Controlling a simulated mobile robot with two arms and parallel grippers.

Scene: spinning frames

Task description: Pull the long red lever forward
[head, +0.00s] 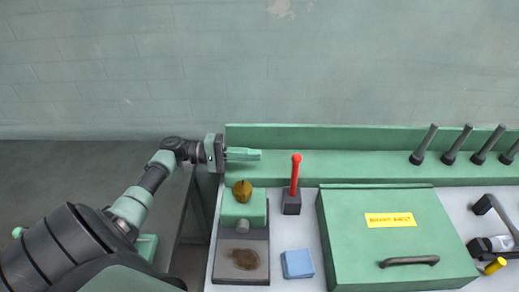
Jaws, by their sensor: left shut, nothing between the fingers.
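The long red lever (296,174) stands close to upright on a small dark base block (291,204) on the grey worktop, near the green back ledge. My left gripper (259,155) is shut and empty. In the picture it is to the left of the lever's top, level with it and pointing right, with a gap between fingertips and lever. Its arm comes in from the lower left. My right gripper does not show in the head view.
A green block with a round yellow-brown knob (242,190) stands left of the lever. A blue block (297,263) lies in front. A green box (395,240) with a dark handle and yellow label is at right. Several dark pegs (455,145) stand on the back ledge.

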